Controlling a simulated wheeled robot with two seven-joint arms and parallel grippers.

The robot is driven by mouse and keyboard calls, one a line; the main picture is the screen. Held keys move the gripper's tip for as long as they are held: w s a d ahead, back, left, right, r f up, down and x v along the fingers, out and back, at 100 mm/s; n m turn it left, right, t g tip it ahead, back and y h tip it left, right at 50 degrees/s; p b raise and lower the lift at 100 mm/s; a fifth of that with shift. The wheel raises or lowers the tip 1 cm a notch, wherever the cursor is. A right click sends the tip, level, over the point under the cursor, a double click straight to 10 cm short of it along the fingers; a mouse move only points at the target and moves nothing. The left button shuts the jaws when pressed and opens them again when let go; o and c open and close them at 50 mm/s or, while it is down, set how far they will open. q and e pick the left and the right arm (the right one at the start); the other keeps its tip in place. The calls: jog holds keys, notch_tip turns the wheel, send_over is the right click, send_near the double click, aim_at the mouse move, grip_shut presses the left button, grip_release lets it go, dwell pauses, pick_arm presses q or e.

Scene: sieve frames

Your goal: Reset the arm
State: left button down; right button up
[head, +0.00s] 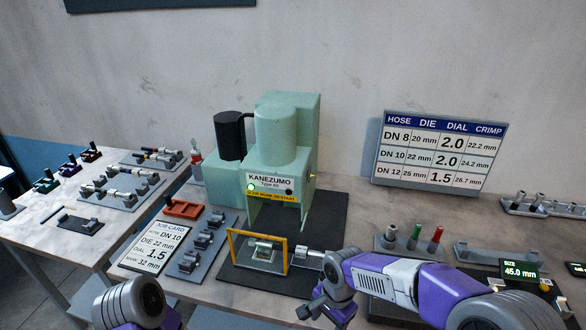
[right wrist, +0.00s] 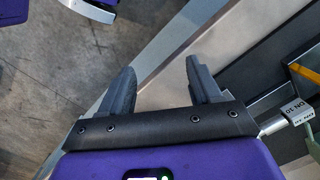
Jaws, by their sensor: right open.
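My right gripper (head: 322,308) hangs in front of the bench's front edge, just below and in front of the crimping machine (head: 278,140). In the right wrist view the right gripper (right wrist: 160,82) has its two dark fingers spread apart with nothing between them. Below them are the floor and a metal table frame. A silver fitting (head: 308,258) marked DN 10 sits close beside the gripper at the machine's front; it also shows at the right of the wrist view (right wrist: 294,112). My left arm shows only as a purple and grey link at the bottom left; its gripper is out of view.
A yellow frame (head: 230,246) stands before the machine. A job card (head: 152,249) and a tray of dies (head: 187,262) lie left of it. A digital gauge (head: 519,270) reading 45.0 mm sits near my right forearm. A side table (head: 45,235) holds several fittings.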

jog(key=s+f+n+y, duration=0.1)
jog(key=s+f, duration=0.3)
jog(key=f, duration=0.4)
jog(key=s+d+f+n+y, duration=0.1)
jog(key=s+f+n, duration=0.2)
jog(key=f, duration=0.6)
jog(key=s+f+n+t+y, duration=0.1)
jog(key=s+f+n, duration=0.2)
jog(key=s+f, duration=0.4)
jog(key=shift+d+f, duration=0.15)
jog(key=shift+f, duration=0.6)
jog(key=shift+s+d, duration=0.1)
